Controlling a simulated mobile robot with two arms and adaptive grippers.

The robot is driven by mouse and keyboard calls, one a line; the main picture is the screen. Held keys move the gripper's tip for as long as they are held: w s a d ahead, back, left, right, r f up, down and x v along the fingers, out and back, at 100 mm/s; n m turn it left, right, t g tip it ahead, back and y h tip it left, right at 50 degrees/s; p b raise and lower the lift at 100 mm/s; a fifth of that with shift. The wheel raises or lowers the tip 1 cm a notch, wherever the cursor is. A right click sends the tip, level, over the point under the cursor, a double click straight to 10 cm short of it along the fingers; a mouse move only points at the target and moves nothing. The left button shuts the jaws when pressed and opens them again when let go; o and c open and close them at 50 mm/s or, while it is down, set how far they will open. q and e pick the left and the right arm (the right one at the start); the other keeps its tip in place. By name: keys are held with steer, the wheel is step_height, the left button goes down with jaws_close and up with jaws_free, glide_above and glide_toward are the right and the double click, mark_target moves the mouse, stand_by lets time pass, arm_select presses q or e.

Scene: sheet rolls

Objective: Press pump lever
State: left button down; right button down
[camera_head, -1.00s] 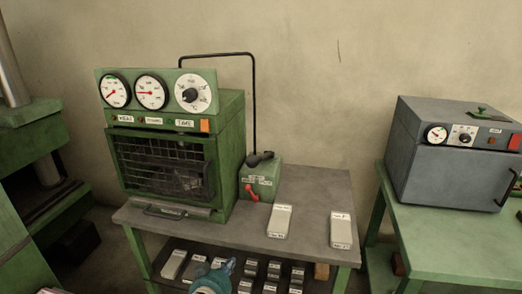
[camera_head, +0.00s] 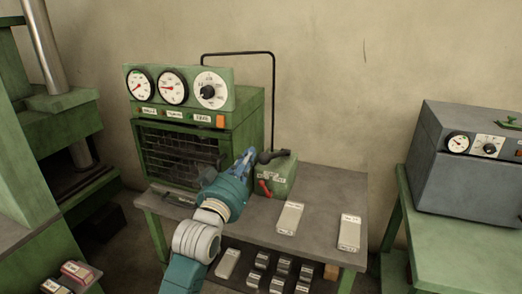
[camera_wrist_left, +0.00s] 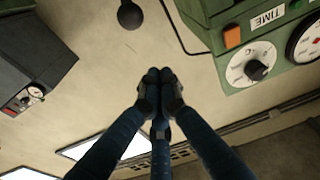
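The pump is a small green box (camera_head: 280,178) beside the green press on the grey table. Its black lever (camera_head: 273,155) lies roughly level across the top, with a rounded knob at the left end. A red handle (camera_head: 265,188) is on the front. My left gripper (camera_head: 249,156) is just left of the lever knob in the head view. In the left wrist view its fingers (camera_wrist_left: 160,74) are together with nothing between them, and a black knob (camera_wrist_left: 130,15) shows apart from the fingertips. The wrist hides part of the press. My right gripper is in neither view.
The green press (camera_head: 182,150) with gauges and a mesh door stands left of the pump. A black pipe (camera_head: 273,90) rises behind the pump. Two pale labelled blocks (camera_head: 289,218) (camera_head: 350,232) lie on the table (camera_head: 323,185). A grey oven (camera_head: 470,165) stands right.

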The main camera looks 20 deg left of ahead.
arm_select(q)
steer(key=r+p, duration=0.2)
glide_above(261, 158)
steer(key=shift+w+a+f, duration=0.1)
steer(key=shift+w+f, duration=0.1)
steer(key=shift+w, duration=0.2)
step_height(261, 158, down, 3)
steer(key=shift+s+r+p, duration=0.1)
steer(key=shift+s+p, duration=0.05)
steer(key=shift+p, duration=0.3)
steer(key=shift+s+f, duration=0.3)
steer(key=shift+f, duration=0.3)
steer(key=shift+f, duration=0.1)
